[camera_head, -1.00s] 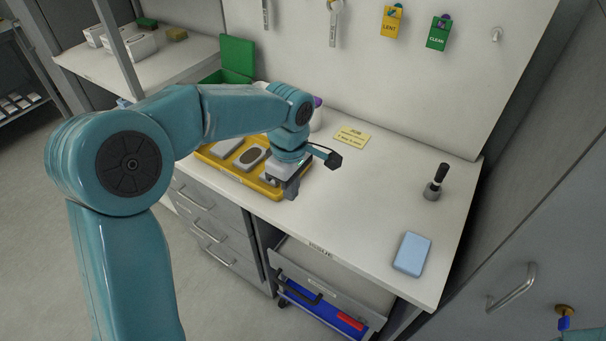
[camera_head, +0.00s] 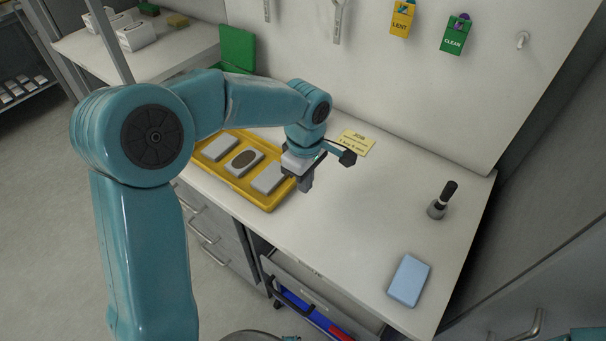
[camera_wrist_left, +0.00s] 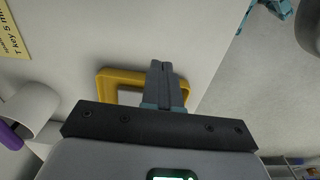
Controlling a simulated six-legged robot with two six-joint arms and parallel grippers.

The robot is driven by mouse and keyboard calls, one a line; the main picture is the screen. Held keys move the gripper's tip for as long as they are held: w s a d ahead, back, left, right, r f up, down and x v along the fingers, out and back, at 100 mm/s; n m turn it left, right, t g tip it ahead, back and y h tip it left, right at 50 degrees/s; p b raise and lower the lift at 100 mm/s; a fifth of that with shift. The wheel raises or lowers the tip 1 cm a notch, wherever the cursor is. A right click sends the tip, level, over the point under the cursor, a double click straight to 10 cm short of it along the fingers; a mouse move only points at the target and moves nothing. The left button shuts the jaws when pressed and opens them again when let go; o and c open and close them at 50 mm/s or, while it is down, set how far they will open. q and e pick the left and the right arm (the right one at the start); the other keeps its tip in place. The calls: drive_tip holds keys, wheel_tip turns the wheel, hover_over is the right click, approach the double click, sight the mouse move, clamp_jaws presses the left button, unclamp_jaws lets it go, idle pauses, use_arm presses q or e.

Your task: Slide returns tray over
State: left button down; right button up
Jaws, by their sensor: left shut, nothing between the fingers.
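The yellow returns tray (camera_head: 247,193) lies on the white bench at its left part, with grey blocks in it, one with a dark oval top. My left gripper (camera_head: 306,184) is shut and empty at the tray's right end, fingers pointing down. In the left wrist view the shut fingers (camera_wrist_left: 163,75) overlap the tray's end (camera_wrist_left: 112,74). I cannot tell whether they touch the rim. My right gripper is not in view.
A yellow job card (camera_head: 356,142) lies behind the gripper. A black-handled tool (camera_head: 441,200) and a light blue block (camera_head: 409,281) are at the right. The bench between tray and blue block is clear. A drawer (camera_head: 310,289) below stands open.

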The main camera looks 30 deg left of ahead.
sight(225, 157)
use_arm(q)
wheel_tip(225, 157, down, 6)
drive_tip(key=shift+s+f, duration=0.1)
drive_tip(key=a, duration=0.1)
drive_tip(key=a+p, duration=0.1)
drive_tip(key=shift+a+f, duration=0.3)
drive_tip(key=shift+a, duration=0.1)
drive_tip(key=shift+w+a+f, duration=0.1)
drive_tip(key=shift+w+a, duration=0.15)
drive_tip(key=shift+a, duration=0.3)
drive_tip(key=shift+a, duration=0.25)
drive_tip(key=a, duration=0.7)
drive_tip(key=w+a, duration=0.1)
drive_tip(key=a, duration=0.3)
drive_tip(key=shift+a, duration=0.2)
drive_tip(key=a, duration=0.3)
drive_tip(key=a+p, duration=0.1)
drive_tip(key=a, duration=0.3)
drive_tip(key=w+a+p, duration=0.1)
drive_tip(key=a, duration=0.2)
drive_tip(key=shift+a, duration=0.8)
